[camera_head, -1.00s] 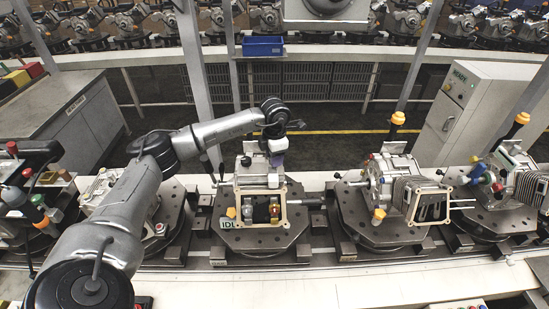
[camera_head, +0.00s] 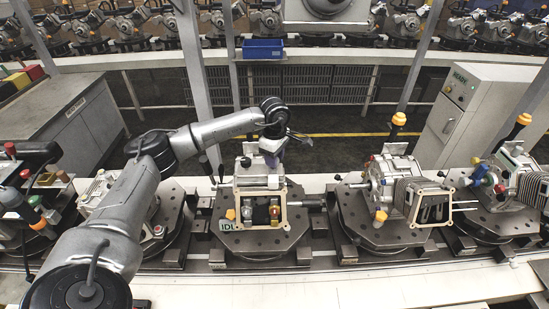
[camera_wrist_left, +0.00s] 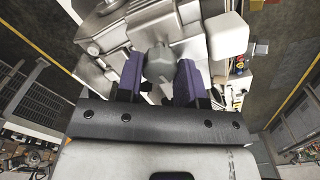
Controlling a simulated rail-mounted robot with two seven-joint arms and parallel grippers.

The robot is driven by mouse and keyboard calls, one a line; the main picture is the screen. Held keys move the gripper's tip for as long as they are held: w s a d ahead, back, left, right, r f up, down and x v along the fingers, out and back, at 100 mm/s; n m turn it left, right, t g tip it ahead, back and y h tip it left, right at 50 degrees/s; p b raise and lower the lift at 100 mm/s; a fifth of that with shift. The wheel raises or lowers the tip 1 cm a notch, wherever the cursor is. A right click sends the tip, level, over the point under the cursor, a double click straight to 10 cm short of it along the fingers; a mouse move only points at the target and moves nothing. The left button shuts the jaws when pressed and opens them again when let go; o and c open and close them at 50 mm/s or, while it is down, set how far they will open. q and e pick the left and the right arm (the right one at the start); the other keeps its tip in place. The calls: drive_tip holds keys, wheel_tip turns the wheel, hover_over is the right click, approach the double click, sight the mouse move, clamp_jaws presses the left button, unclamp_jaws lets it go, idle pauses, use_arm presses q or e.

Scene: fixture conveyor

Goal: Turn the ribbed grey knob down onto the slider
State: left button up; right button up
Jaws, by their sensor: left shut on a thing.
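The ribbed grey knob (camera_wrist_left: 158,64) shows in the left wrist view between the two purple fingers of my left gripper (camera_wrist_left: 159,80). The gripper is shut on it, with one finger on each side. In the head view my left gripper (camera_head: 271,159) is at the top of the housing (camera_head: 250,181) on the middle turntable, and the knob is hidden there by the gripper. I cannot make out the slider or whether the knob touches it. My right gripper is not in view.
A pale rounded block (camera_wrist_left: 228,36) stands close to the right finger in the wrist view. Another housing with an orange-topped post (camera_head: 398,119) stands on the turntable to the right. A blue bin (camera_head: 263,47) and a grey cabinet (camera_head: 470,110) are behind the conveyor.

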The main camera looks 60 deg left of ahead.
use_arm(q)
drive_tip(key=shift+r+m, duration=0.2)
drive_tip(key=shift+m, duration=0.8)
drive_tip(key=o, duration=0.9)
drive_tip(key=shift+f, duration=0.15)
drive_tip(key=shift+r+b, duration=0.5)
drive_tip(key=shift+r, duration=6.45)
